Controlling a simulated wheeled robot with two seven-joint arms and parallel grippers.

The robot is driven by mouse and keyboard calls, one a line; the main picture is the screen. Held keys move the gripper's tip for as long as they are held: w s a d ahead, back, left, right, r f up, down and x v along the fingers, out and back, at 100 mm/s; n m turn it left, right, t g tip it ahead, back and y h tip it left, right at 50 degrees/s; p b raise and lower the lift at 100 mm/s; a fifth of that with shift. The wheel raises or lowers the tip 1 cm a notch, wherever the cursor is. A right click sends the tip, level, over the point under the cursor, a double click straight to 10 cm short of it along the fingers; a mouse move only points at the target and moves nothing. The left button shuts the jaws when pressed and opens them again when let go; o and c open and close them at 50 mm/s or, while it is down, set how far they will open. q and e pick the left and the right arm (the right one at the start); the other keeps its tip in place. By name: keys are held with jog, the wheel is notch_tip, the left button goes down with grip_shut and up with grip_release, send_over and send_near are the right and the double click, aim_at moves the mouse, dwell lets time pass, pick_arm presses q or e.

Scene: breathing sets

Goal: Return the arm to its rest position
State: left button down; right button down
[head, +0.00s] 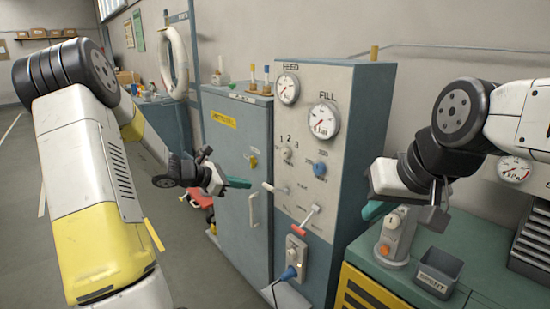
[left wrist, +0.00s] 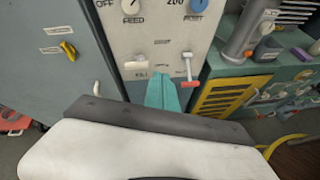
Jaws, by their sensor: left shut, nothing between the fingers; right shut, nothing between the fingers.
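My left gripper (head: 238,183) is shut and empty, its teal fingertips in front of the grey cabinet, left of the control panel (head: 345,150). In the left wrist view its teal fingers (left wrist: 163,94) are together, pointing towards the lower part of the panel, between a white-handled lever (left wrist: 135,65) and a red-handled lever (left wrist: 190,82). I cannot tell the gap to the panel. My right gripper (head: 374,211) is shut and empty, its teal fingertips near a grey cylindrical device (head: 397,238) on the green bench.
A grey bin (head: 439,272) stands on the green bench (head: 380,277) at right. A red object (head: 200,201) lies low behind my left arm. Floor at left is clear.

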pick_arm(q)
jog(key=s+d+r+m+g+y, duration=0.1)
jog(key=s+d+r+m+g, duration=0.1)
jog(key=s+d+r+m, duration=0.35)
jog(key=s+d+r+m+g+y, duration=0.1)
jog(key=s+d+r+m+g, duration=0.1)
jog(key=s+r+m, duration=0.5)
jog(key=s+a+m+t+y, duration=0.1)
jog(key=s+a+m+y, duration=0.1)
jog(key=s+m, duration=0.3)
jog(key=s+a+r+m+t+y, duration=0.1)
jog(key=s+a+m+y, duration=0.2)
jog(key=s, duration=1.1)
jog(key=m, duration=0.3)
jog(key=shift+a+r+y, duration=0.15)
jog(key=shift+a+y, duration=0.1)
jog(key=shift+y, duration=0.15)
